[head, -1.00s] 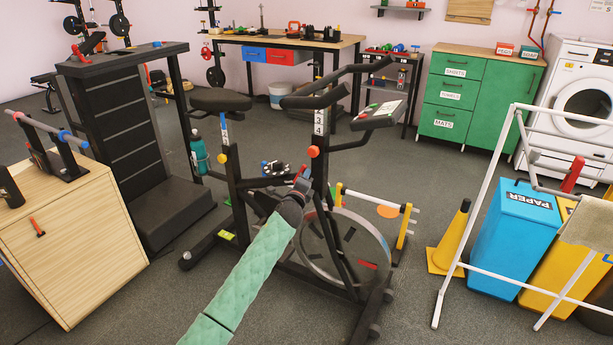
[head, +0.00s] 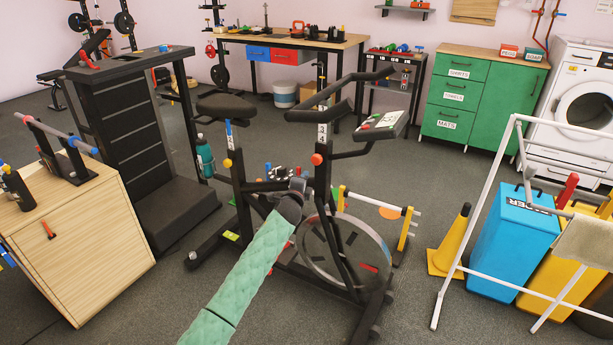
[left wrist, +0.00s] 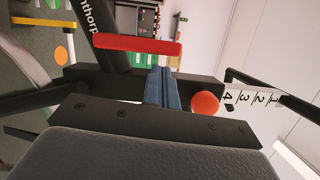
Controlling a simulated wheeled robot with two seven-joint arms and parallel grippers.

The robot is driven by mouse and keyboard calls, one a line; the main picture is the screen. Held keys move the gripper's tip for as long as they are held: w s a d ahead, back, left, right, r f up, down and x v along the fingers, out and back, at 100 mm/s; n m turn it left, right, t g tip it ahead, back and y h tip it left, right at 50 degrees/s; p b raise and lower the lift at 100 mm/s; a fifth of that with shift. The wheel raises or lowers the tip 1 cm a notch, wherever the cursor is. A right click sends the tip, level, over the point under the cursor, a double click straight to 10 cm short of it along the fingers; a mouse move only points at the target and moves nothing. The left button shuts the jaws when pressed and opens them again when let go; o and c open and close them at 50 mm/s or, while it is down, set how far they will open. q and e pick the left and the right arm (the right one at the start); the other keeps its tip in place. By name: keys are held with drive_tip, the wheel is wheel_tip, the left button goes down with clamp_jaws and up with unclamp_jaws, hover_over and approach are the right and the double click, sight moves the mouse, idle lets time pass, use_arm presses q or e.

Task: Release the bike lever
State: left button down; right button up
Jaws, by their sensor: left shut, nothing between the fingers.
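The exercise bike stands in the middle of the head view, with its handlebar post (head: 322,170) upright. A round orange-red knob (head: 317,159) sits on the post; it also shows in the left wrist view (left wrist: 205,103). The red lever (left wrist: 138,44) shows as a bar just beyond my left fingertips in the left wrist view. My left gripper (head: 298,184) is low beside the post, under the knob. Its blue-grey fingers (left wrist: 161,86) are shut and empty. I cannot tell whether they touch the lever. My right gripper is not visible.
A wooden cabinet (head: 85,255) and a treadmill (head: 165,200) stand at the left. A yellow cone (head: 450,245), a white rack (head: 470,210) and a blue paper bin (head: 510,240) stand at the right.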

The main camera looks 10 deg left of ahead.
use_arm(q)
drive_tip(key=shift+w+a+r+n+p, duration=0.2)
drive_tip(key=shift+a+n+p, duration=0.25)
drive_tip(key=shift+n+p, duration=0.35)
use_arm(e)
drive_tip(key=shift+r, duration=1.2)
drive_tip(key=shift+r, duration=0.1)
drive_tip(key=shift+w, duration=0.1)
